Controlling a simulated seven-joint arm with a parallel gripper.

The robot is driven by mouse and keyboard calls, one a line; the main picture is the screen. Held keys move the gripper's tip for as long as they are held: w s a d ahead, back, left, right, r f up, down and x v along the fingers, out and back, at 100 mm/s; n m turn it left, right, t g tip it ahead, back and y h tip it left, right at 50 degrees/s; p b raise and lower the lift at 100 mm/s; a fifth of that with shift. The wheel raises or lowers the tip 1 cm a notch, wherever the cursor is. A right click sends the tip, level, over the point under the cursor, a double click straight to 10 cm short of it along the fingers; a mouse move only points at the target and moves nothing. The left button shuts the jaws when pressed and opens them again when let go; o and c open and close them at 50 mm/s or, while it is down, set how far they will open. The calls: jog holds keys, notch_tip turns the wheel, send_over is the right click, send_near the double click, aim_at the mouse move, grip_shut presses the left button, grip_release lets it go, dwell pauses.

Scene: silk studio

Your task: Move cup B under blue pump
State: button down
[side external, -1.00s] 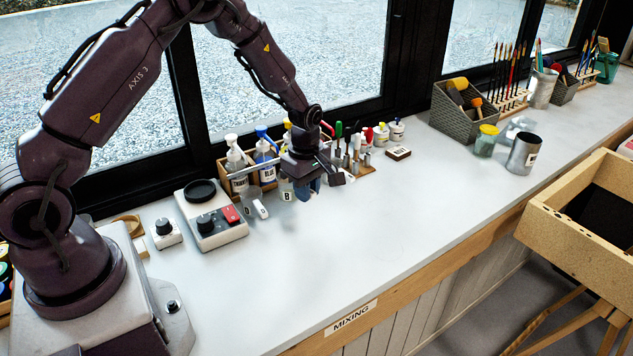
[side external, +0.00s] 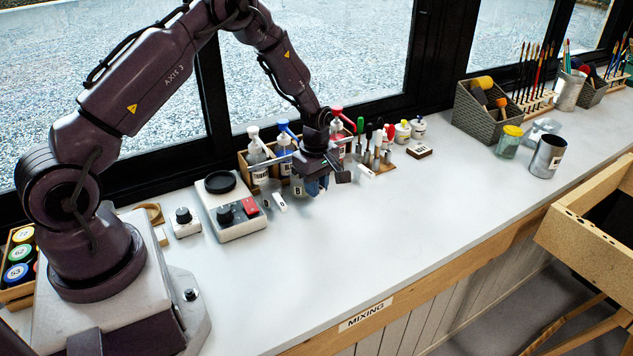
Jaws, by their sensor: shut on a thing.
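Cup B (side external: 297,190) is a small clear cup marked "B", in front of the bottle row. The fingers' contact with the cup is partly hidden. The blue pump bottle (side external: 287,160), with a blue pump head, stands in a wooden rack just behind cup B and slightly to its left. I cannot tell exactly how the cup lines up with the blue spout, or whether the cup touches the bench.
Cup D (side external: 268,203) and a white tag (side external: 280,202) are left of cup B. A white-pump bottle (side external: 258,160) and a red-pump bottle (side external: 337,130) flank the blue one. The front of the bench (side external: 370,240) is clear.

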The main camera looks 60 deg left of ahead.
jog(key=shift+f, duration=0.35)
dwell(0.6)
jog(key=c, duration=1)
grip_release()
jog(key=shift+r, duration=0.1)
notch_tip(320, 180, up, 13)
jog(key=shift+f, duration=0.15)
